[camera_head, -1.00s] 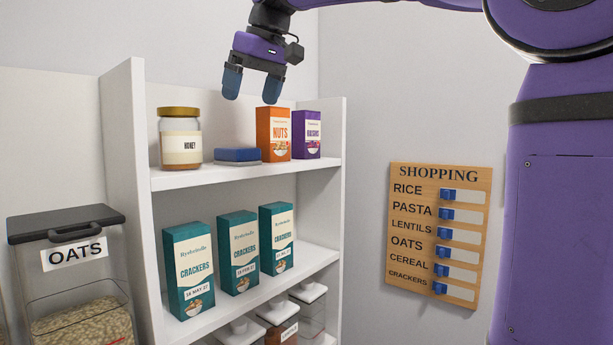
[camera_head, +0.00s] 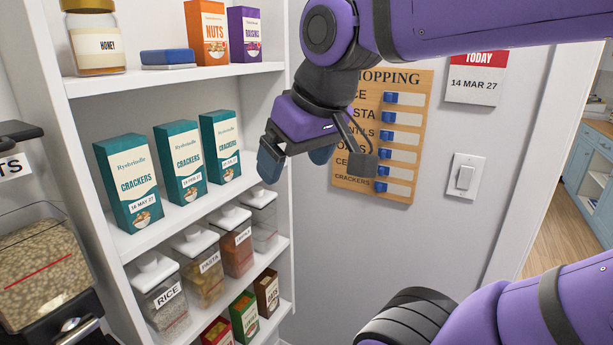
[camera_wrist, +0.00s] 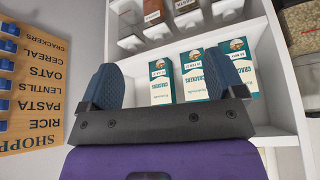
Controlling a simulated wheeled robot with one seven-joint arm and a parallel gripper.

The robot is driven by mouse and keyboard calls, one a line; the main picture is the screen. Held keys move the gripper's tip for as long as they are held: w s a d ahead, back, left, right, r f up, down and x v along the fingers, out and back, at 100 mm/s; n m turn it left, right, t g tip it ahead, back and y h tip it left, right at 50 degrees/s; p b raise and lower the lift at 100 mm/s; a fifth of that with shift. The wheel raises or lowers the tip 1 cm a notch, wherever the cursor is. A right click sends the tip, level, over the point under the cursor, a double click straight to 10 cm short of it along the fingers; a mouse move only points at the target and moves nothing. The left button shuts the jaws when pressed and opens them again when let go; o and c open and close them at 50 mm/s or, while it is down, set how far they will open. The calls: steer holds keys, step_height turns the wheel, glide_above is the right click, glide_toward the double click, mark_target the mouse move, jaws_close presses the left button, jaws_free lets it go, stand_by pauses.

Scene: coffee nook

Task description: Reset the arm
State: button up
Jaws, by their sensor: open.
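My gripper (camera_head: 296,160) is open and empty in the head view, in front of the right edge of the shelf unit and left of the shopping board. Its two blue fingertips point down and to the left. In the wrist view my gripper (camera_wrist: 137,88) shows both blue fingers spread apart with nothing between them. Beyond the fingers are the cracker boxes (camera_wrist: 202,76), which appear apart from the gripper. My purple arm comes in from the upper right of the head view.
The shopping board (camera_head: 405,150) and a light switch (camera_head: 465,177) are on the wall. An oats dispenser (camera_head: 40,260) stands at left.

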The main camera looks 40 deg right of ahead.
steer(key=s+f, duration=0.2)
steer(key=f, duration=0.1)
steer(key=shift+d, duration=0.15)
stand_by(1.1)
